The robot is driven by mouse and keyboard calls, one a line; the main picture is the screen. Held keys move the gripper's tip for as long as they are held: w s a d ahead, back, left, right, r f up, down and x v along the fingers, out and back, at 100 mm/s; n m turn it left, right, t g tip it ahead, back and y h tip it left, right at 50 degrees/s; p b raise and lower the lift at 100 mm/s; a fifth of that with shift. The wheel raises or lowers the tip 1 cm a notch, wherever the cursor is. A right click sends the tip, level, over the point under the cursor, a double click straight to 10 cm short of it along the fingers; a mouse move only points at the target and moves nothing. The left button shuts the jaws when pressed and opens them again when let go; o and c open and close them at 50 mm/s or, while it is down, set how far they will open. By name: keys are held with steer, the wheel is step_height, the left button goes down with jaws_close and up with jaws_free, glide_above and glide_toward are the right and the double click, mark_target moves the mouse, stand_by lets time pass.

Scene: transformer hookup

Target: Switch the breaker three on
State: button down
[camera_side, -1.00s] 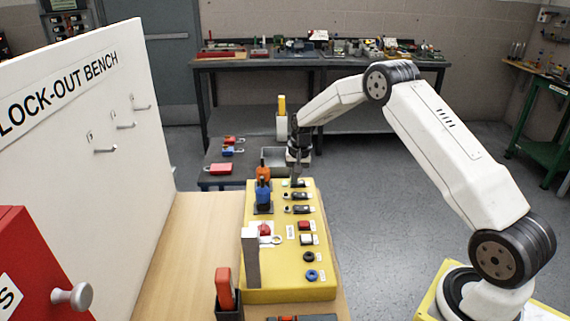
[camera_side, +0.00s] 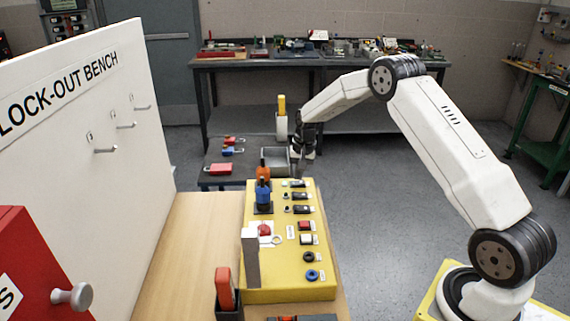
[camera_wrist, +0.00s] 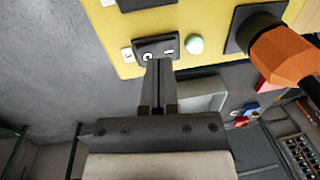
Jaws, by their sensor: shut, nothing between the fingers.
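Several breakers with small lamps stand in a column on the yellow panel. The farthest breaker (camera_side: 298,184) shows in the wrist view as a black rocker switch (camera_wrist: 153,47) with white marks. The breaker numbers are too small to read. My gripper (camera_side: 300,176) is shut and empty, at the panel's far end. In the wrist view my gripper (camera_wrist: 159,64) points at the switch's near edge and covers part of it; I cannot tell whether it touches.
Left of the breakers on the yellow panel (camera_side: 265,283) stand an orange handle (camera_side: 263,172) and a blue handle (camera_side: 263,195). A grey bin (camera_side: 274,158) lies behind my gripper. Buttons and round knobs fill the near end. The floor to the right is free.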

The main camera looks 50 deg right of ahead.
mark_target(293, 183)
step_height(293, 183, up, 13)
steer(key=w+a, duration=0.1)
stand_by(0.5)
steer(key=shift+a, duration=0.2)
steer(key=s+a+f+n, duration=0.1)
steer(key=s+a+n, duration=0.2)
steer(key=s, duration=0.6)
steer(key=s+a+f+n+t, duration=0.1)
steer(key=s+a+f+n, duration=0.1)
steer(key=s+a, duration=0.6)
steer(key=s+a+f+n+h, duration=0.1)
steer(key=s+a+n, duration=0.3)
steer(key=s, duration=0.5)
steer(key=shift+s+a+f+t, duration=0.35)
steer(key=shift+a+f, duration=0.35)
steer(key=shift+a, duration=0.35)
